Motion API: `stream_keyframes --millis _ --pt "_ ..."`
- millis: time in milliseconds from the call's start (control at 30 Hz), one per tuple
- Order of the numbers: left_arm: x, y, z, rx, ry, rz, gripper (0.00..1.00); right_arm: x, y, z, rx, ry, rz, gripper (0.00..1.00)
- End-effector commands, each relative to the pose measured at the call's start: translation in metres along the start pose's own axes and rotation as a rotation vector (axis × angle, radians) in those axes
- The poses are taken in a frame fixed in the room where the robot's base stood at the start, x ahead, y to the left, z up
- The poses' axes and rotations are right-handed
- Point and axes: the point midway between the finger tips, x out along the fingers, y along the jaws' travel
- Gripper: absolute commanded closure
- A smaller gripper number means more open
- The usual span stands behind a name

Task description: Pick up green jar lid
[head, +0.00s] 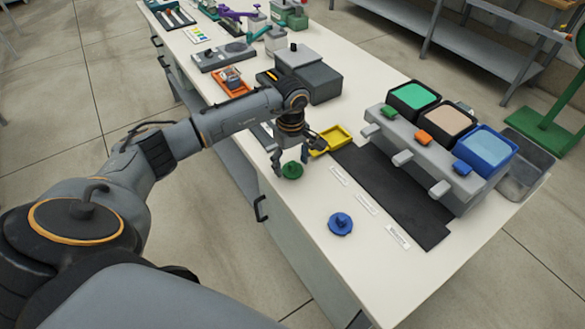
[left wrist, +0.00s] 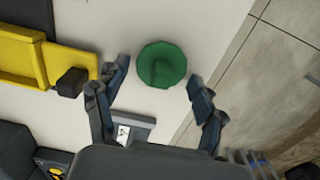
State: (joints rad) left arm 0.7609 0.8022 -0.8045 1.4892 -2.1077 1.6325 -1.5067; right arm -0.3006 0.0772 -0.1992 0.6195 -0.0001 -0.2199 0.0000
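The green jar lid (head: 292,170) lies flat on the white table near its front edge. It has a raised knob in the middle. In the left wrist view the green lid (left wrist: 162,65) sits between and just beyond the two fingertips. My left gripper (head: 294,163) is open and empty, directly over the lid. Its fingers (left wrist: 158,85) are spread to either side of the lid, and a gap shows on both sides. My right gripper is not in view. A blue lid (head: 340,223) lies on the table farther right.
A yellow tray (head: 333,140) stands close beside my left gripper. A grey dispenser with green, beige and blue bins (head: 487,147) stands on the right, behind a black mat (head: 396,196). The table between the green and blue lids is clear.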

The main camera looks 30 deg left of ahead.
Motion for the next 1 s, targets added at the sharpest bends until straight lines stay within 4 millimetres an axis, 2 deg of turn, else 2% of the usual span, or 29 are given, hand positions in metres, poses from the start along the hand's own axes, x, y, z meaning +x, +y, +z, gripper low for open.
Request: stream_keyframes --millis 33,100,133,467,633,833,1000 --pt "0.000 0.000 0.000 0.000 0.000 0.000 0.48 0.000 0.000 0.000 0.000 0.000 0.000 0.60" --pt "0.000 0.000 0.000 0.000 0.000 0.000 0.63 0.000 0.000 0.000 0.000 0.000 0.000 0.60" --pt "0.000 0.000 0.000 0.000 0.000 0.000 0.65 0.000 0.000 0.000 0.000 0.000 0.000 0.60" --pt "0.000 0.000 0.000 0.000 0.000 -0.001 0.65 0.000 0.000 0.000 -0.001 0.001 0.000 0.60" --pt "-0.007 0.000 -0.001 0.000 0.001 0.001 0.65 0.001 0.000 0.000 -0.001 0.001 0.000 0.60" --pt "-0.035 0.002 0.000 0.002 0.002 0.005 0.65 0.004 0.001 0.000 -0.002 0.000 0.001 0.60" --pt "-0.069 0.020 0.027 0.005 0.001 0.008 0.65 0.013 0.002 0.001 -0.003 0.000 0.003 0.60"
